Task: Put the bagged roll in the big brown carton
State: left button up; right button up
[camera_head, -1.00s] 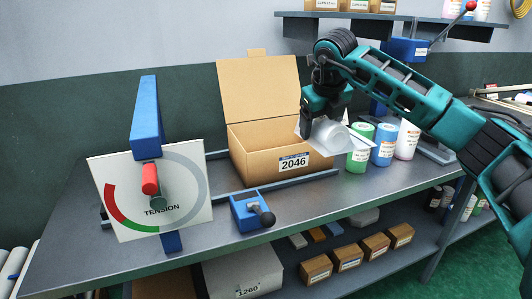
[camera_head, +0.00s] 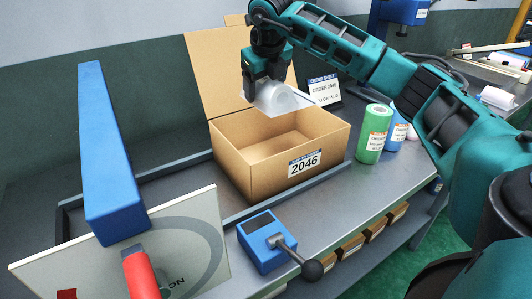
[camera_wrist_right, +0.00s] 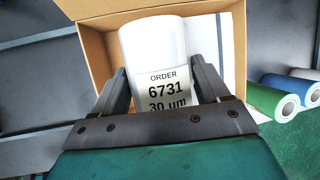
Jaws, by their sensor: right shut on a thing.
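The bagged roll (camera_head: 272,97) is a white roll in a clear bag. My right gripper (camera_head: 265,82) is shut on it and holds it above the big brown carton (camera_head: 262,173). The carton stands open on the bench, with its lid flap raised at the back and a 2046 label on its front. Its visible inside is empty. In the right wrist view the roll (camera_wrist_right: 153,55) shows an order 6731 label between the two fingers, with the carton (camera_wrist_right: 95,50) behind it. My left gripper is not in view.
A green roll (camera_head: 374,134) and a blue roll (camera_head: 394,139) stand right of the carton. An order sheet (camera_head: 324,91) stands behind it. A blue lever box (camera_head: 265,243), a blue post (camera_head: 106,160) and a tension dial (camera_head: 200,245) are at the front left.

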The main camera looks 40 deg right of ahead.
notch_tip(320, 180, down, 19)
jog(key=shift+s+r, duration=0.1)
jog(key=o, duration=1.4)
jog(key=v, duration=1.2)
jog(key=shift+s, duration=0.1)
